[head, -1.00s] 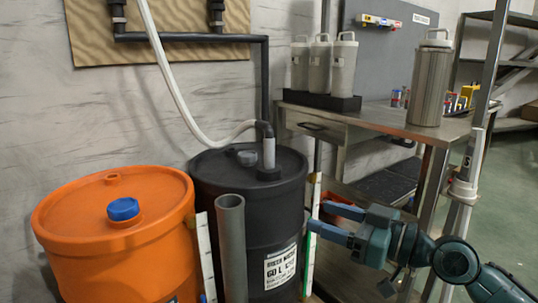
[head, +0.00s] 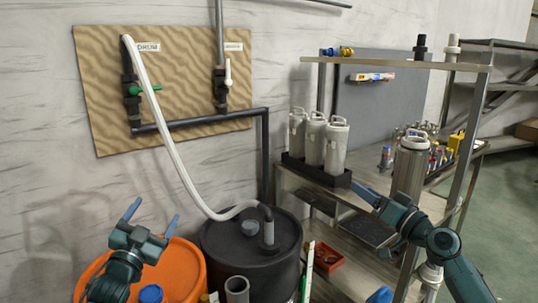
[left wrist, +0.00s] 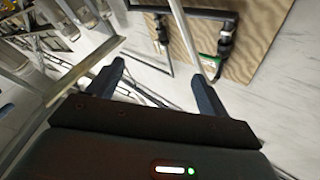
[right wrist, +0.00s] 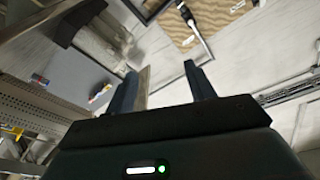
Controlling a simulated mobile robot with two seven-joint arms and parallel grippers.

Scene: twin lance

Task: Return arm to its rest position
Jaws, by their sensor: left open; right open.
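My left gripper (head: 152,215) is raised in front of the wall, above the orange drum (head: 187,268). Its two blue fingers are apart with nothing between them, as the left wrist view (left wrist: 157,70) also shows. My right gripper (head: 368,193) is at the metal workbench, right of the white canisters and left of the steel flask. Its fingers are apart and empty in the right wrist view (right wrist: 160,70). The head view partly hides that gripper. A white hose (head: 172,143) runs from the wall valves to a grey lance (head: 268,232) standing in the black drum (head: 222,240).
White canisters (head: 315,140) stand in a black tray (head: 325,176) on the bench; the steel flask (head: 410,165) is close to my right arm. A rack post (head: 467,150) stands right of the flask. A grey tube (head: 237,290) is at the front of the black drum.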

